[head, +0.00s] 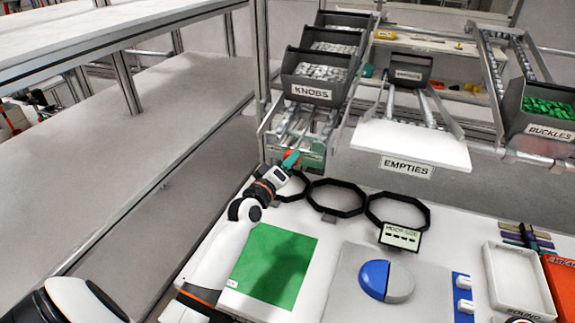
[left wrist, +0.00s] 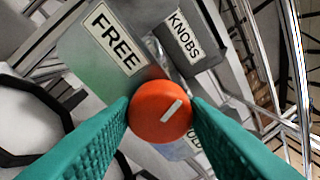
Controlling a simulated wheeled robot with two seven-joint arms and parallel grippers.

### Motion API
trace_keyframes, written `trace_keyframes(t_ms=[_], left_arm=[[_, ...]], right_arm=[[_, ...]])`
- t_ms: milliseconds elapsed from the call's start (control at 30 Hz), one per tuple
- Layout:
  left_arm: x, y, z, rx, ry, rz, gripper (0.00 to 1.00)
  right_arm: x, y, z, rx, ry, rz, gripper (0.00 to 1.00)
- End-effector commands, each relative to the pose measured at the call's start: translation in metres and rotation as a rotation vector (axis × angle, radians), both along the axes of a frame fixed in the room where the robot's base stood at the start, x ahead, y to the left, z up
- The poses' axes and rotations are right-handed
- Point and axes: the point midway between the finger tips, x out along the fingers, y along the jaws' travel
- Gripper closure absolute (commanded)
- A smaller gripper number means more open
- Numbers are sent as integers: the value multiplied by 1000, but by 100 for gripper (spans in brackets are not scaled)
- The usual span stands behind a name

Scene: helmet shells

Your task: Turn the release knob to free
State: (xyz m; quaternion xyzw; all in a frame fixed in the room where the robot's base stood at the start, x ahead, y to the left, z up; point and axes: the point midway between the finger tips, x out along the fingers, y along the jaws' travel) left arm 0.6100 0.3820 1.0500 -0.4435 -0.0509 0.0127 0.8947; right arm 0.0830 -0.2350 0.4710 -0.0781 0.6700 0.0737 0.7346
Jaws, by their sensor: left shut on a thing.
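The release knob (left wrist: 158,112) is a round orange-red knob with a white pointer line, seen between my fingers in the left wrist view. The line slants from lower left to upper right. A plate with a FREE label (left wrist: 112,38) lies up and left of the knob; another label (left wrist: 193,138), partly hidden by my finger, lies at lower right. My left gripper (head: 291,159) has green ribbed fingers and is shut on the knob, one finger on each side. In the head view it reaches the panel below the KNOBS bin, where the knob is mostly covered.
The KNOBS bin (head: 312,78) stands above the panel, with the EMPTIES chute (head: 412,143) to its right. Black ring frames (head: 336,197) stand just right of my left arm. A green mat (head: 270,266) and a blue-grey disc (head: 386,281) lie on the white table.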

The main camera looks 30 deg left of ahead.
Motion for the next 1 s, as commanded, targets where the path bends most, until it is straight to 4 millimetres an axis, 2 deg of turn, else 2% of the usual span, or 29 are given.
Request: trace_keyframes(t_ms=[600,1000], left_arm=[[0,1,-3,-285,-69,-61,81],[0,1,-3,-397,-96,-83,81]], right_arm=[[0,0,-24,0,0,0,64],[0,0,-32,0,0,0,64]])
